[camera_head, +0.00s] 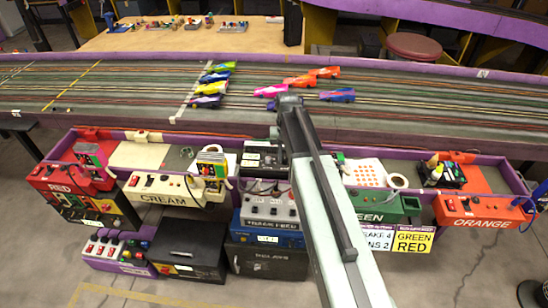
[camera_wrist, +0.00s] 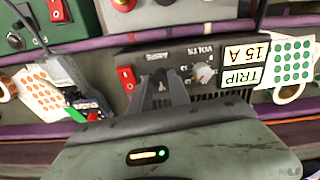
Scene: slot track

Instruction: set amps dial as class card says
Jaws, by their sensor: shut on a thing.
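A dark power supply box (camera_wrist: 228,62) fills the middle of the wrist view, with a red switch (camera_wrist: 126,78) and a pale volts dial (camera_wrist: 203,73). My gripper (camera_wrist: 167,76) is at its panel, left of the volts dial, with its fingers close together. It is shut on the amps dial, which the fingers mostly hide; its setting cannot be read. In the head view the dark box (camera_head: 258,158) is partly behind my arm.
The cream box (camera_head: 165,188), orange box (camera_head: 478,209) and slot track (camera_head: 120,95) with several cars surround the bench.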

